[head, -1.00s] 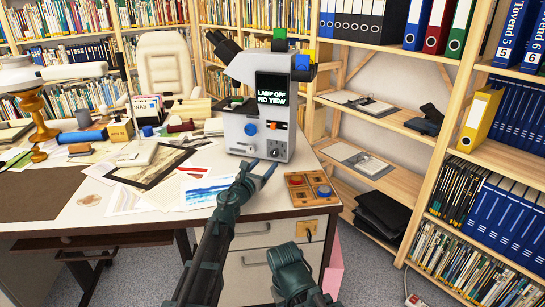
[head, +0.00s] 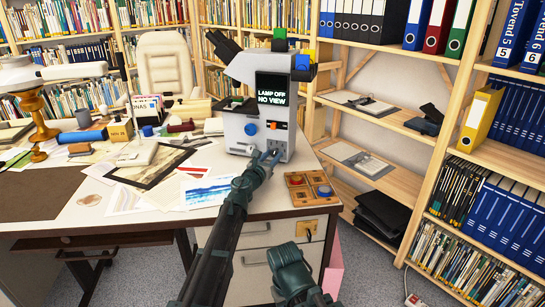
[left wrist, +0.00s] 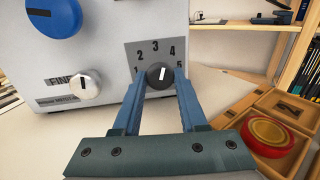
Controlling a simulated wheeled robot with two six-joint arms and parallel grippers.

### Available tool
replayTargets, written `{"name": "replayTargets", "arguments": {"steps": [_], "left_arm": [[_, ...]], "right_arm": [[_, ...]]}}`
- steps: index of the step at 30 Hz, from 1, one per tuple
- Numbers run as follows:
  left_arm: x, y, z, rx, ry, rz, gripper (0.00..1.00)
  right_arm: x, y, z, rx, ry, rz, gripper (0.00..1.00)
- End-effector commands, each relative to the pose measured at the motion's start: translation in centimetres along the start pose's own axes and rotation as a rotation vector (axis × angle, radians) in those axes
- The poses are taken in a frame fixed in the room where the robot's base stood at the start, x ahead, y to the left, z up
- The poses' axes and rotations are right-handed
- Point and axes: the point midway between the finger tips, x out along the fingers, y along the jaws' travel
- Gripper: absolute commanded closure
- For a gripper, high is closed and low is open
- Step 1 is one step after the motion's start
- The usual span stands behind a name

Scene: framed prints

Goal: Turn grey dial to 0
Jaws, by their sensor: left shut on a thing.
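The dark grey dial (left wrist: 159,75) sits low on the front of a white microscope (head: 262,130). Its white pointer line points up, leaning slightly right, toward the area between 3 and 4. The numbers 1 to 5 show around it on a grey plate (left wrist: 146,48); no 0 is visible. My left gripper (head: 268,157) is shut on the dial, one blue finger on each side, as the left wrist view shows (left wrist: 160,85). Of my right arm only a dark part shows at the bottom of the head view, with no fingers visible.
The microscope's screen (head: 271,88) reads LAMP OFF NO VIEW. A silver knob (left wrist: 85,84) marked FINE and a blue knob (left wrist: 53,16) are left of the dial. A wooden tray (head: 294,181) with round red and blue pieces lies to the right. Papers (head: 207,190) cover the desk left.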

Motion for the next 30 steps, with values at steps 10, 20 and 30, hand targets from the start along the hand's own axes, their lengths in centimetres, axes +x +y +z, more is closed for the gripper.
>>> {"name": "replayTargets", "arguments": {"steps": [10, 20, 30], "left_arm": [[0.0, 0.0, 0.0, -0.011, -0.001, -0.001, 1.00], [0.0, -0.1, -0.2, -0.181, -0.020, -0.001, 1.00], [0.0, -0.1, -0.2, -0.428, -0.048, 0.000, 1.00]], "right_arm": [[0.1, 0.0, 0.0, 0.000, 0.000, 0.000, 0.50], [0.6, 0.0, 0.0, 0.000, 0.000, 0.001, 0.50], [1.2, -0.1, -0.1, -0.001, 0.000, 0.002, 0.50]]}}
